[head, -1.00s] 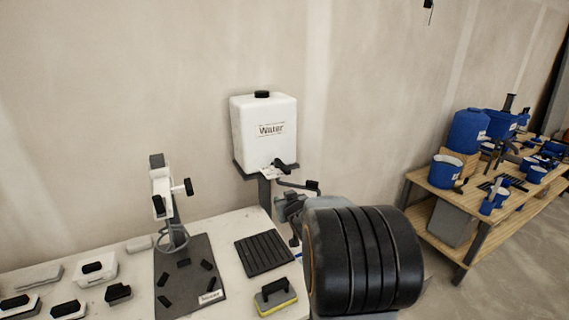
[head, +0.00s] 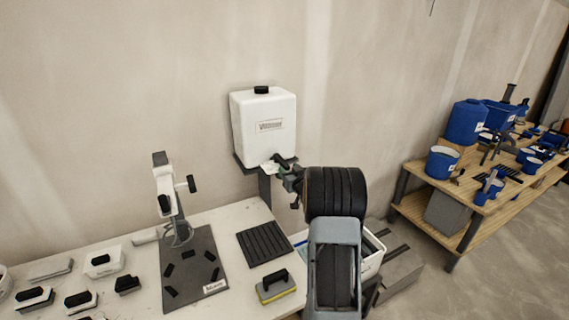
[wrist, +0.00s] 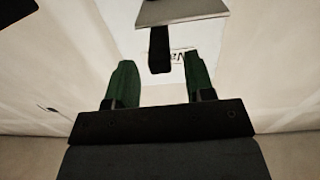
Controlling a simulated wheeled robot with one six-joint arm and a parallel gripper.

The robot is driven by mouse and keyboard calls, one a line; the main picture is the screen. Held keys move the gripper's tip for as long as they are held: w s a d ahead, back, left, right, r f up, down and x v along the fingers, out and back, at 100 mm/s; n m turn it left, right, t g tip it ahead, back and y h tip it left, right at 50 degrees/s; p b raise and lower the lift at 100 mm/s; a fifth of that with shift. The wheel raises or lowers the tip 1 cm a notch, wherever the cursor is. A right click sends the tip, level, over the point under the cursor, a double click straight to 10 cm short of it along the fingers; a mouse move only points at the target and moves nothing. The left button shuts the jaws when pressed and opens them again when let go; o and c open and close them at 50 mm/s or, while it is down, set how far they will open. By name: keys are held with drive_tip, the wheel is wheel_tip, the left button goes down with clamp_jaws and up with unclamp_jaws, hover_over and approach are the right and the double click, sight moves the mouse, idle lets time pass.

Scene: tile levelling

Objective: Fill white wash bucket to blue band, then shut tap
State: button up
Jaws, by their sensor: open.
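The white water tank (head: 262,125) with a black cap stands on a dark bracket against the wall. Its label also shows in the wrist view. The black tap lever (wrist: 159,50) hangs in the wrist view between the two green fingers of my gripper (wrist: 159,75), with gaps on both sides. My gripper (head: 283,169) is open at the tap below the tank in the head view. A white container (head: 371,264), apparently the wash bucket, stands below, largely hidden behind my arm.
A white bench carries a ribbed black mat (head: 264,243), a sponge float (head: 275,286) and a dark mat with a stand (head: 195,265). A wooden bench (head: 430,195) with blue buckets stands at right.

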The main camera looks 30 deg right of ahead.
sight(281, 162)
drive_tip(key=shift+w+d+p, duration=0.2)
drive_tip(key=shift+w+p, duration=0.05)
drive_tip(key=shift+w, duration=0.75)
drive_tip(key=shift+w+d+p, duration=0.15)
drive_tip(key=shift+w+p, duration=0.05)
drive_tip(key=shift+w, duration=0.8)
drive_tip(key=shift+c, duration=0.2)
clamp_jaws()
